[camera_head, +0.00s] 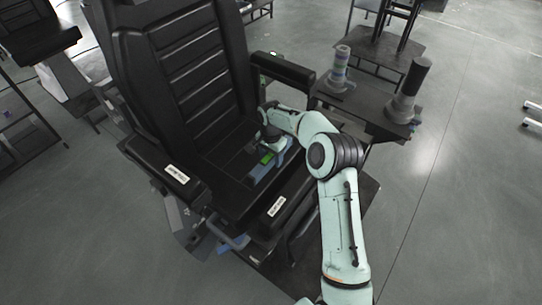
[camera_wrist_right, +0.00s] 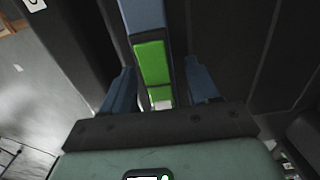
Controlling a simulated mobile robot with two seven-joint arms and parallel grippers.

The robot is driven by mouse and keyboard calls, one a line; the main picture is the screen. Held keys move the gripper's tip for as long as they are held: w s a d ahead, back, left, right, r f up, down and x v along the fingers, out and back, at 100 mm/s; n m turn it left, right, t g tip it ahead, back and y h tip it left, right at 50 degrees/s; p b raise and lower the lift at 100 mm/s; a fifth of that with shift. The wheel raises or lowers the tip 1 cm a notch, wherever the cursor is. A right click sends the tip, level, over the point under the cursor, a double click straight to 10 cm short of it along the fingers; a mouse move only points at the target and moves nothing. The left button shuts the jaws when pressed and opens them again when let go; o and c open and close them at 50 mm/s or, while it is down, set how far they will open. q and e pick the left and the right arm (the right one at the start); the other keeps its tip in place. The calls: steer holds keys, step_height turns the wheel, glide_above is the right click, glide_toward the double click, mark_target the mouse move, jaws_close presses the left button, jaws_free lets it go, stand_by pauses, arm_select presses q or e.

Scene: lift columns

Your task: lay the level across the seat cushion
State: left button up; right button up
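The level (camera_head: 266,161) is a blue-grey bar with a bright green window. It lies on the black seat cushion (camera_head: 232,150), roughly parallel to the cushion's front edge. My right gripper (camera_head: 272,142) is down at the level from above. In the right wrist view, the level (camera_wrist_right: 153,65) stands between the two blue fingers of my right gripper (camera_wrist_right: 160,88). The fingers look apart, with a narrow dark gap showing on the right side. The far ends of the level are partly hidden. My left gripper is not in view.
Black armrests flank the seat, a labelled one (camera_head: 165,168) at left and another (camera_head: 285,70) at right. A tall backrest (camera_head: 190,75) rises behind. A side table (camera_head: 360,105) holds a banded cylinder (camera_head: 340,65) and a dark-topped one (camera_head: 409,88).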

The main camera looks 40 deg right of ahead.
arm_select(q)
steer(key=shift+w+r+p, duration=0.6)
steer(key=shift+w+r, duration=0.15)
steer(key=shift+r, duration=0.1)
arm_select(e)
step_height(320, 180, up, 12)
steer(key=shift+r, duration=0.15)
